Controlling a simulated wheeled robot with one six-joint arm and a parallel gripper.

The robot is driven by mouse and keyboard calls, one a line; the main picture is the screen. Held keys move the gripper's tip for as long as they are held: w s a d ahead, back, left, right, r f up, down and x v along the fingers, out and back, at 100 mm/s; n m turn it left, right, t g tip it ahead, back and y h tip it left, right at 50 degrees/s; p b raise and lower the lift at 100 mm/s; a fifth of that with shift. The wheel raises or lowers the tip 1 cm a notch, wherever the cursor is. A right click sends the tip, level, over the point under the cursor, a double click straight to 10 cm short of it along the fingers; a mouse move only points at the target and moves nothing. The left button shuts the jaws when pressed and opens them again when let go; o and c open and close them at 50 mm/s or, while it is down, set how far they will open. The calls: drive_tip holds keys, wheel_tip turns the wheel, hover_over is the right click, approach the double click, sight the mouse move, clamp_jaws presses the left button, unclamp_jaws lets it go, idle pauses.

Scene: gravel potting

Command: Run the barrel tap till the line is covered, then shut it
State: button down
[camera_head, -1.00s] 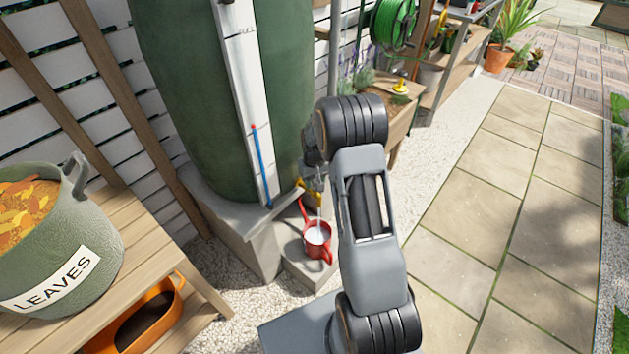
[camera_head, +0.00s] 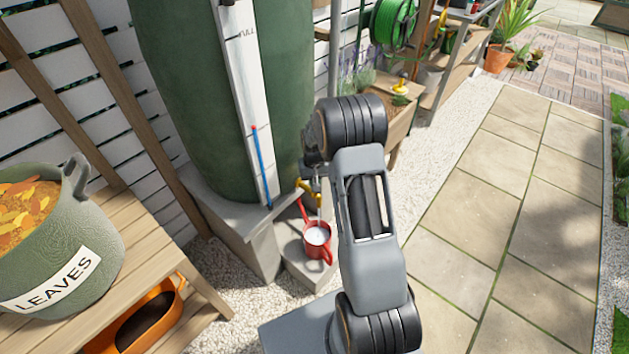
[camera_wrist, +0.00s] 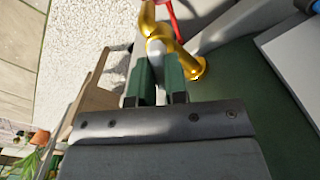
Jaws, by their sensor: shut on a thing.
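The green barrel (camera_head: 220,100) stands on a grey block, with a white gauge strip and a blue level tube with a red tip on its side. Its yellow tap (camera_head: 306,186) is low on the right; it shows gold in the wrist view (camera_wrist: 190,66). A red jug (camera_head: 318,248) stands under the tap with pale, whitish water inside. A thin pale streak shows between tap and jug; I cannot tell surely whether water runs. No line in the jug can be made out. My gripper (camera_wrist: 159,72) is shut on the tap's handle; my arm mostly hides it in the head view.
A wooden bench (camera_head: 150,240) at left carries a green LEAVES pot (camera_head: 95,225), with an orange trug (camera_head: 150,315) below. A wooden planter (camera_head: 398,120) stands behind the tap. Paving (camera_head: 480,220) at right is clear.

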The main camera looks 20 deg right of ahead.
drive_tip(key=m+p, duration=0.1)
drive_tip(key=m, duration=0.9)
drive_tip(key=shift+m, duration=0.4)
idle(0.4)
drive_tip(key=c, duration=1.1)
unclamp_jaws()
drive_tip(key=shift+c, duration=0.2)
wheel_tip(320, 180, up, 14)
drive_tip(key=p, duration=0.3)
